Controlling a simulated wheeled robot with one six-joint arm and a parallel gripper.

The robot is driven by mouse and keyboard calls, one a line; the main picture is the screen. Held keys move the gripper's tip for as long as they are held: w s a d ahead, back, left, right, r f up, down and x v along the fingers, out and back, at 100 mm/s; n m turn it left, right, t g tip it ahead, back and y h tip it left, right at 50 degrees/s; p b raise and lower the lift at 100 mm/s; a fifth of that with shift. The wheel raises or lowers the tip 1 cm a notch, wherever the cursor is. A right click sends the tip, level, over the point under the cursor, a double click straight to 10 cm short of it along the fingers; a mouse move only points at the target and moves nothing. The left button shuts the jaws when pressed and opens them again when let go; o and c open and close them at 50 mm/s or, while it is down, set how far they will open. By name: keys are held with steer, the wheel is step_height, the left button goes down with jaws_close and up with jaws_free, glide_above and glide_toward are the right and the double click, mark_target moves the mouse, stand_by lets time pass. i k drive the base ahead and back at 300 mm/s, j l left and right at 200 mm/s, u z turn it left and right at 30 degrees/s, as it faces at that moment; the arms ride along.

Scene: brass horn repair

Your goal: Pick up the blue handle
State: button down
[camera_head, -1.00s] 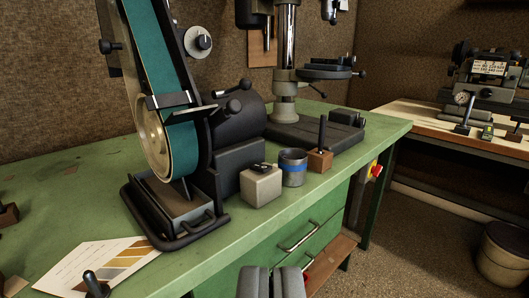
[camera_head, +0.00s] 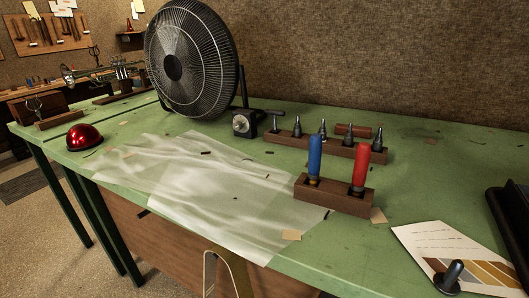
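The blue handle (camera_head: 315,155) stands upright in the left hole of a small dark wooden block (camera_head: 335,199) on the green bench. Its lower end has a metal collar and sits in the block. A red handle (camera_head: 360,163) stands upright in the same block, just to its right, with a gap between them. Nothing touches the blue handle from above.
Behind stands a longer wooden rack (camera_head: 330,146) with several metal tips. A large black fan (camera_head: 190,60) stands on the bench (camera_head: 460,150). A clear plastic sheet (camera_head: 200,190) lies left of the block. A curved metal piece (camera_head: 228,262) shows at the bottom edge.

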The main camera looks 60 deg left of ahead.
mark_target(315, 144)
steer(key=u, duration=1.1)
